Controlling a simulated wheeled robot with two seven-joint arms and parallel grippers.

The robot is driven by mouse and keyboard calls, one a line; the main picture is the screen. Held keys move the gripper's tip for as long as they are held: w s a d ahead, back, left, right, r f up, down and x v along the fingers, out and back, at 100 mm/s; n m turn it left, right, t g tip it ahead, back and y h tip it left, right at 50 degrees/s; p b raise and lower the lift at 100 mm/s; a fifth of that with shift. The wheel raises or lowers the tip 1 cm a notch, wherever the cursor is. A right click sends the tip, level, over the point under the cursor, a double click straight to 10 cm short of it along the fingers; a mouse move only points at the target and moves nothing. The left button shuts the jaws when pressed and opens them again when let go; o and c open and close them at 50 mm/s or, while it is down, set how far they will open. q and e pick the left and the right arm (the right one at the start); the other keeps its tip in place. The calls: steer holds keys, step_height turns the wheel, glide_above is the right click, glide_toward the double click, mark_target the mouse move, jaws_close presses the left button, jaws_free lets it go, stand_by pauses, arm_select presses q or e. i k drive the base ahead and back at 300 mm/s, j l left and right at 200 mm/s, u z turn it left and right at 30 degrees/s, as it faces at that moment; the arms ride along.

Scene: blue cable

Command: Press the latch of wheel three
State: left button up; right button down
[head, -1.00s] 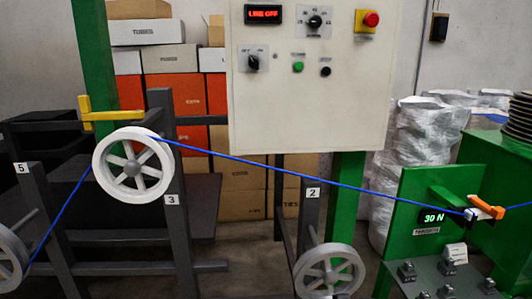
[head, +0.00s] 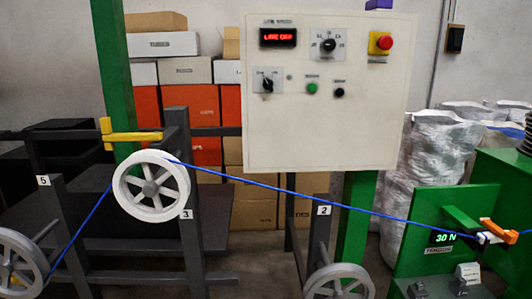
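Wheel three (head: 152,186) is a white spoked wheel left of centre in the head view, beside the post labelled 3 (head: 187,214). A yellow latch (head: 134,136) sits just above the wheel, with one upright part and one long horizontal part. The blue cable (head: 300,193) runs over the top of wheel three. It goes down left to the wheel by post 5 and right to the green stand. Neither of my grippers is in view.
A white control panel (head: 325,130) reads LINE OFF. Wheel five (head: 20,262) is at lower left and wheel two (head: 338,284) at bottom centre. A green stand (head: 440,215) with an orange clamp (head: 499,230) and a 30 N display is at right. Boxes (head: 190,105) are stacked behind.

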mark_target(109, 139)
steer(key=j+z, duration=0.1)
steer(key=j, duration=0.65)
steer(key=k+j, duration=0.1)
steer(key=j, duration=0.65)
steer(key=j+z, duration=0.15)
steer(key=j, duration=0.6)
steer(key=k+j, duration=0.15)
steer(key=j, duration=0.6)
steer(key=z, duration=0.05)
